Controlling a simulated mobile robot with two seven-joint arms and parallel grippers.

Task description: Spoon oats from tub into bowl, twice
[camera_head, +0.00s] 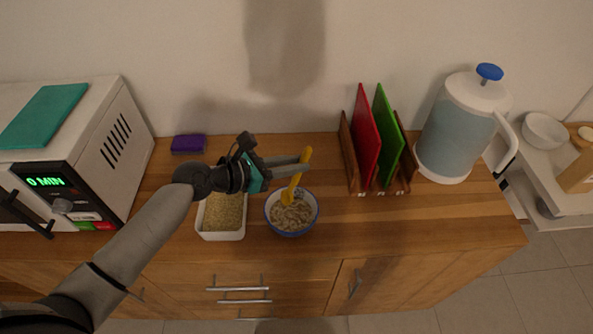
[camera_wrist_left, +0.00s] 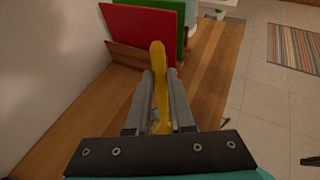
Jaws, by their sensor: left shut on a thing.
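My left gripper (camera_head: 303,164) is shut on a yellow spoon (camera_head: 294,186), held upright with a slight tilt above the bowl. The spoon also shows between the fingers in the left wrist view (camera_wrist_left: 159,80). The bowl (camera_head: 269,217), white with a blue rim, stands on the wooden counter and has oats in it. The spoon's lower end is at the oats in the bowl; I cannot tell whether it touches them. The white rectangular tub (camera_head: 222,236) of oats (camera_head: 224,212) stands left of the bowl, partly under my left arm. My right gripper is not in view.
A microwave (camera_head: 125,140) stands at the left, with a purple sponge (camera_head: 188,144) near the wall. A rack (camera_head: 350,155) with a red board (camera_head: 366,137) and a green board (camera_head: 386,135) stands right of the bowl. A water jug (camera_head: 455,130) is further right. The counter's front right is clear.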

